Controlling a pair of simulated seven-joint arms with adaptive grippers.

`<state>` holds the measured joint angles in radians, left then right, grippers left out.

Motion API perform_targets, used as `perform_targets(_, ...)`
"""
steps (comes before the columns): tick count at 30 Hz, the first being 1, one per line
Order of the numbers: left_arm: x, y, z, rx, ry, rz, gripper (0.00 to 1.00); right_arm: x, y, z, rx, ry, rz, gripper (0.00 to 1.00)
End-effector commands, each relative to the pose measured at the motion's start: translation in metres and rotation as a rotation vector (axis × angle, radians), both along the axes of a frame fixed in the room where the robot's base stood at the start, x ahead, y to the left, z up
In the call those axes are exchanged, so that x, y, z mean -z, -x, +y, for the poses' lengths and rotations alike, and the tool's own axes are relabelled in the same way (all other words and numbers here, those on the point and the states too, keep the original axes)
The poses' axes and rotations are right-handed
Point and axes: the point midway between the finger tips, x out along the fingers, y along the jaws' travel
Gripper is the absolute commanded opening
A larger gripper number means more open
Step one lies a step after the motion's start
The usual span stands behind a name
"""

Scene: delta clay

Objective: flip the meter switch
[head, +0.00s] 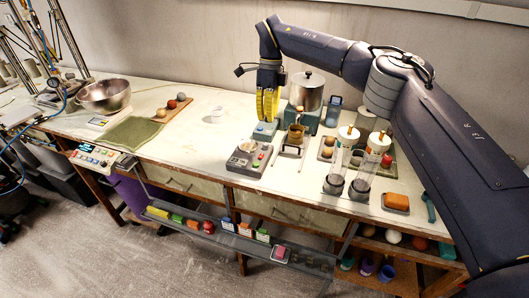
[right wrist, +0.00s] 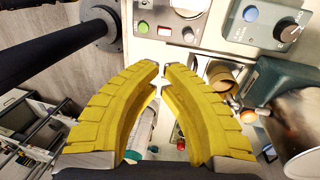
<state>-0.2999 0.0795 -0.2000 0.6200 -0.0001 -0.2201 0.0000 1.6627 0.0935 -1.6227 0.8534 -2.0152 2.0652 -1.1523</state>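My right gripper (head: 267,104), with yellow ribbed fingers, points down above a small grey-blue box with a blue button (head: 264,130). In the right wrist view its fingertips (right wrist: 161,71) are almost together, with only a thin gap and nothing visible between them. A box with a blue button and a dark knob (right wrist: 289,32) shows at the top right of that view, apart from the fingers. I cannot tell which part is the meter switch. My left gripper is out of view.
A metal pot (head: 307,90) stands right behind the gripper. A metal bowl (head: 104,95) and a green cloth (head: 131,133) lie left. The table between cloth and boxes is mostly clear.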

Motion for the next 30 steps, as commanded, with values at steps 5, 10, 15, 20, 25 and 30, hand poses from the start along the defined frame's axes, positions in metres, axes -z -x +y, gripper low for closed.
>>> perform_targets(5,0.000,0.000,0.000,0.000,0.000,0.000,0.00,0.008,0.002,0.001,-0.002,-0.001,0.003,0.00)
perform_targets(10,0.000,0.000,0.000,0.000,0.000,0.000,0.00,0.030,0.006,0.002,-0.002,-0.002,0.004,0.00)
perform_targets(15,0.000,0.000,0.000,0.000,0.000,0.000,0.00,0.061,0.011,0.004,-0.002,-0.002,0.005,0.00)
perform_targets(20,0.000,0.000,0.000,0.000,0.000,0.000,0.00,0.088,0.015,0.005,0.000,-0.002,0.003,0.00)
perform_targets(25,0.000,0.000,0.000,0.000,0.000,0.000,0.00,0.112,0.019,0.007,-0.001,-0.002,0.002,0.00)
perform_targets(30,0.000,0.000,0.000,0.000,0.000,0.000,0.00,0.128,0.021,0.008,0.000,-0.001,0.001,0.00)
